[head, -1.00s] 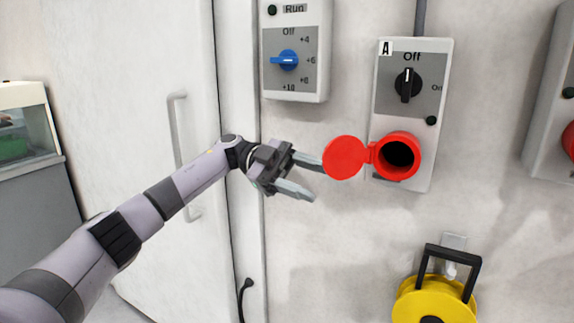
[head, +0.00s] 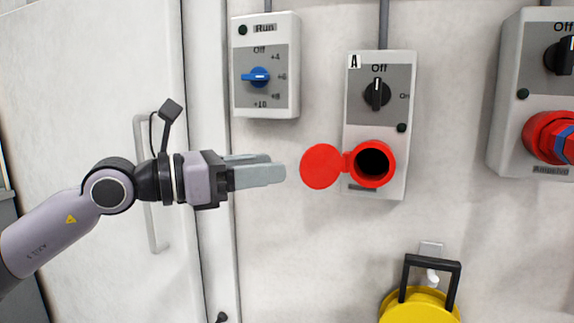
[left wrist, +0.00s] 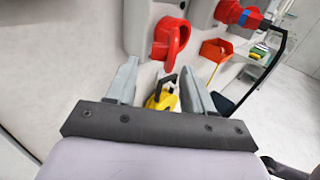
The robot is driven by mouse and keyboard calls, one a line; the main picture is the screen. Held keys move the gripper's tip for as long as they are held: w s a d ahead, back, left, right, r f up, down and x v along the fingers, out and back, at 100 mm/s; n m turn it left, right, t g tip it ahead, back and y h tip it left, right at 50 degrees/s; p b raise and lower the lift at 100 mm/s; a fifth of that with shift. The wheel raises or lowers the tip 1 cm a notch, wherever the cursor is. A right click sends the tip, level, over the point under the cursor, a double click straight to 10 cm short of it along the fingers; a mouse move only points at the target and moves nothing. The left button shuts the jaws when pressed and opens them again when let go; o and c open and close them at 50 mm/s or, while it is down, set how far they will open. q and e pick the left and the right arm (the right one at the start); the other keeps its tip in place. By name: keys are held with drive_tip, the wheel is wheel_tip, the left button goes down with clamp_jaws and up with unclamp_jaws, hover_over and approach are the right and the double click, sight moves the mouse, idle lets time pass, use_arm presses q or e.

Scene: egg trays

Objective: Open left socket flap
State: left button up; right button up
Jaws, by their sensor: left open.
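The left socket box (head: 379,135), marked A, is on the wall with its black knob at Off. Its red socket (head: 373,163) shows a dark open mouth. The round red flap (head: 322,166) is swung out to the left of the mouth, so it stands open. My left gripper (head: 280,174) is just left of the flap, apart from it, and holds nothing. In the left wrist view, the jaws (left wrist: 160,88) are spread, with the red socket and flap (left wrist: 169,40) beyond them. My right gripper is out of view.
A box with a blue knob (head: 266,65) is at the upper left of box A. Another box with a red and blue plug (head: 548,138) is at the right. A yellow reel (head: 420,305) is below. A door handle (head: 148,185) is behind my arm.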

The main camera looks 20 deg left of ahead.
sight(316, 164)
use_arm(q)
drive_tip(key=shift+p+x, duration=0.55)
drive_tip(key=shift+x, duration=2.3)
clamp_jaws()
drive_tip(key=shift+a, duration=0.1)
